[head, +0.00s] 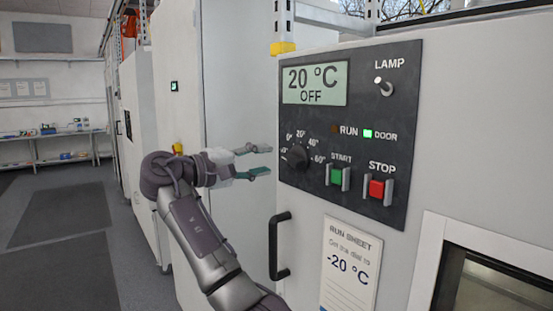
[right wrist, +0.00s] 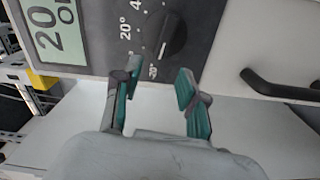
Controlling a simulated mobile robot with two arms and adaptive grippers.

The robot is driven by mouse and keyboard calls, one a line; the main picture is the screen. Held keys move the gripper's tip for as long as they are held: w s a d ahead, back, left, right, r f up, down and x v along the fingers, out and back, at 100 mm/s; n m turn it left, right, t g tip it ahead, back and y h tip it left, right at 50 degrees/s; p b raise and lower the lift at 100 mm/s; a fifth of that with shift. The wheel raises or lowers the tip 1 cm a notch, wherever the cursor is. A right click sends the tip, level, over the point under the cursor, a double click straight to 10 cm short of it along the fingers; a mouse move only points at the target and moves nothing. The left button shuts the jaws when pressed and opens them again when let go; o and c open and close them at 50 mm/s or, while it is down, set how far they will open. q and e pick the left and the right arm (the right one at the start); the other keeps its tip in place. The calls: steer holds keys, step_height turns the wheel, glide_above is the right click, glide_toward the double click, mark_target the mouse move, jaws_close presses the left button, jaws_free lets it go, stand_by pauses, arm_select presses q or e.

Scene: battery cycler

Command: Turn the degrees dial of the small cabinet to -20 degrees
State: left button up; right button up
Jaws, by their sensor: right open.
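The dark round degrees dial (head: 297,156) sits on the black control panel, with a printed scale around it. The display (head: 315,84) above it reads 20 °C and OFF. My left gripper is not in view.
The panel also holds a lamp switch (head: 384,86), a green START button (head: 338,175) and a red STOP button (head: 379,188). The green DOOR light (head: 367,134) is lit. A black door handle (head: 280,245) and a run sheet (head: 350,264) reading -20 °C are below.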

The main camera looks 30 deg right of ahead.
steer(key=a, duration=0.6)
steer(key=shift+s+a, duration=0.15)
steer(key=shift+s, duration=0.1)
